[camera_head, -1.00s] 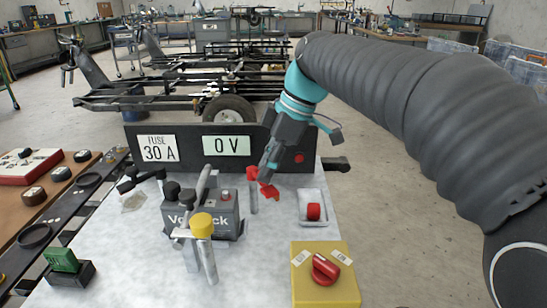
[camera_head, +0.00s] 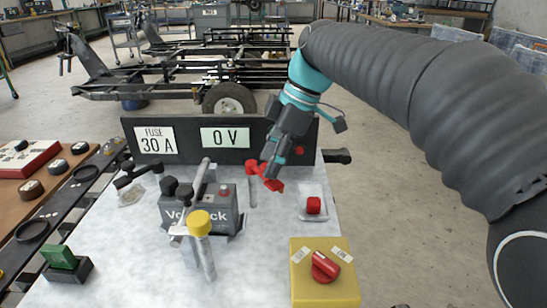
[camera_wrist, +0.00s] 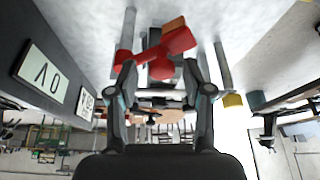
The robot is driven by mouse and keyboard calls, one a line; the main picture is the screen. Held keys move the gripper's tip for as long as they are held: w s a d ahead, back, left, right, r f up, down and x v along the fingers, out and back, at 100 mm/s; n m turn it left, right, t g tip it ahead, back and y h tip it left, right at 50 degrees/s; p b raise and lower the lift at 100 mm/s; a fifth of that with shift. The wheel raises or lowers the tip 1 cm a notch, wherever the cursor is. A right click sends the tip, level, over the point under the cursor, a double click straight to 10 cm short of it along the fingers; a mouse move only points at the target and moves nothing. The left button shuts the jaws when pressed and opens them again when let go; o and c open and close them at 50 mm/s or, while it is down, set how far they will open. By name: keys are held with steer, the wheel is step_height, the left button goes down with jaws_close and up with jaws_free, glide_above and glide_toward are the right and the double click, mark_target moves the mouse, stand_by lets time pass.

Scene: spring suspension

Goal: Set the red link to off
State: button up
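The red link (camera_head: 262,173) sits at the top of a grey post (camera_head: 253,190) to the right of the battery block. The fingers look open. I cannot tell whether they touch the link.
A yellow box (camera_head: 305,293) carries a red rotary knob (camera_head: 324,267). A red button (camera_head: 313,205) sits on a white plate. The panel display (camera_head: 225,137) reads 0 V.

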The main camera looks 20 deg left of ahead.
steer(key=v, duration=1.2)
stand_by(0.6)
